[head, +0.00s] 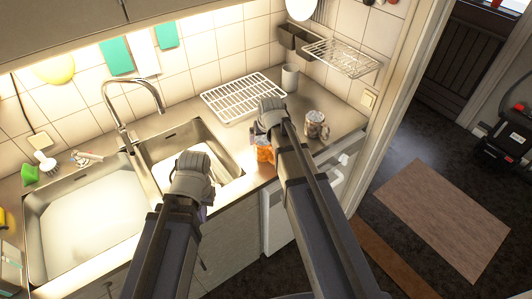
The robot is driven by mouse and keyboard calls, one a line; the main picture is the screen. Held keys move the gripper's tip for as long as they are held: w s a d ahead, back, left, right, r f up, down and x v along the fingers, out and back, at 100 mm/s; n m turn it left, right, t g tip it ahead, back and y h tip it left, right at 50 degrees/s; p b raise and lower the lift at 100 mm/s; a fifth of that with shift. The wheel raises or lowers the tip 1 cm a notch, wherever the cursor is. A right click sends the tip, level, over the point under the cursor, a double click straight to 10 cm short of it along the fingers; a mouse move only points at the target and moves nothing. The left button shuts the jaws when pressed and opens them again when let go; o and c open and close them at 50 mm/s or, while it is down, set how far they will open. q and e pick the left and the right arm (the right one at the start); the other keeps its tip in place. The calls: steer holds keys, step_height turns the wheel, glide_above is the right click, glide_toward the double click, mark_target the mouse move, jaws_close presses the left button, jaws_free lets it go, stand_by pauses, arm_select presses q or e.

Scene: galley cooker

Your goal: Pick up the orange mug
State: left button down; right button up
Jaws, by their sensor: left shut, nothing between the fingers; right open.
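The orange mug (263,155) stands on the counter to the right of the sink, near the counter's front edge. It is partly hidden behind my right arm, so its handle cannot be made out. My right gripper (270,108) is over the counter, beyond the mug in the picture. It is open, though its fingers are mostly hidden by the wrist. My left gripper (193,163) is above the front of the right sink basin. It is shut and empty, to the left of the mug.
A patterned mug (315,124) stands to the right of my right gripper, and a grey cup (290,77) is near the wall. A white wire rack (243,97) lies behind. The double sink (90,222) and tall tap (125,105) are at left.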

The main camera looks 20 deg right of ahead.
steer(key=shift+s+b+x, duration=0.15)
steer(key=shift+b+x, duration=1.1)
steer(key=shift+x, duration=0.05)
steer(key=shift+s+b+x, duration=0.15)
steer(key=shift+b+x, duration=1.1)
steer(key=shift+x, duration=0.1)
steer(key=shift+c, duration=0.2)
steer(key=c, duration=1.4)
steer(key=shift+r, duration=0.1)
steer(key=shift+c, duration=0.2)
